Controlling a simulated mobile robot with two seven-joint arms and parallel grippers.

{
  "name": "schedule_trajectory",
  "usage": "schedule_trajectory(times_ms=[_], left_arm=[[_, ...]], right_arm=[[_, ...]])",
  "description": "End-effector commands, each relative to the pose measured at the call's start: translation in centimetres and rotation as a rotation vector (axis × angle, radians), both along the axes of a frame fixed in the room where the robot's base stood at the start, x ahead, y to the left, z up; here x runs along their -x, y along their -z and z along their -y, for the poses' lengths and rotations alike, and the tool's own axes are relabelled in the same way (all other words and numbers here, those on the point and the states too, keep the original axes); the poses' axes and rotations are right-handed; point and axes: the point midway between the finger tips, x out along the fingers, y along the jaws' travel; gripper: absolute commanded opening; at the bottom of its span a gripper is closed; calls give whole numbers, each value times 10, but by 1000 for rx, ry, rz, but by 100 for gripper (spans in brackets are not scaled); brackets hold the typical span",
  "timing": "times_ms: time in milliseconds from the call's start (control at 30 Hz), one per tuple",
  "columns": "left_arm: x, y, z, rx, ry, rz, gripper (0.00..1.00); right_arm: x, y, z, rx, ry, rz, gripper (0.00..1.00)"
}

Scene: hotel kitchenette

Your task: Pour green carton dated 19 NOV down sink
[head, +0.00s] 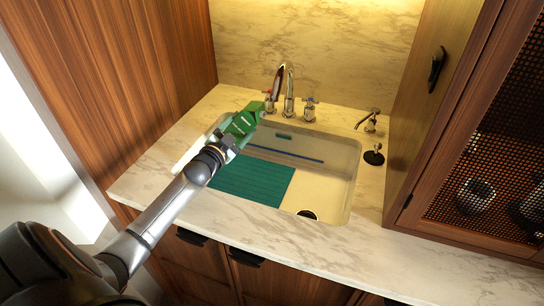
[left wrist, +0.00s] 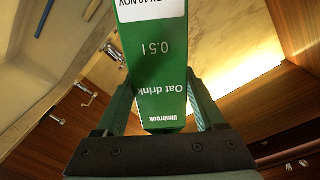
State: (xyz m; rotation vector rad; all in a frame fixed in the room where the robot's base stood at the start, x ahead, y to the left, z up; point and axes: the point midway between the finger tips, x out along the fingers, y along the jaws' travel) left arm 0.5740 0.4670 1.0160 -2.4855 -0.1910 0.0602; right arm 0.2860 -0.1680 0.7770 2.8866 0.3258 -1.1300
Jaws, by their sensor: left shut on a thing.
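The green carton (head: 240,124) is tilted over the left back part of the sink (head: 325,185). My left gripper (head: 234,138) is shut on it. In the left wrist view the carton (left wrist: 162,60) sits between both fingers of the gripper (left wrist: 160,105). Its face reads "Oat drink" and "0.5 l", and a white label at the frame's top edge shows 19 NOV. The spout end is not clear, and I see no liquid stream. My right gripper is out of view.
The faucet (head: 289,92), with handles on both sides, stands behind the sink. A teal mat (head: 252,182) covers the sink's left side; the drain (head: 308,214) is near the front. A soap dispenser (head: 370,121) and black stopper (head: 373,158) stand at right, beside the cabinet (head: 478,150).

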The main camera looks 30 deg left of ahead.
Motion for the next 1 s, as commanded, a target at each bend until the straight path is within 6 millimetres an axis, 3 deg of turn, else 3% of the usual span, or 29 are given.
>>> schedule_trajectory(times_ms=[300,567,1000], left_arm=[[-5,-13,29,631,1,100,0],[-5,-14,29,646,0,101,0],[-5,-51,28,642,1,102,0]], right_arm=[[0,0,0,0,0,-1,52],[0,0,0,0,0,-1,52],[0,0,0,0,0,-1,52]])
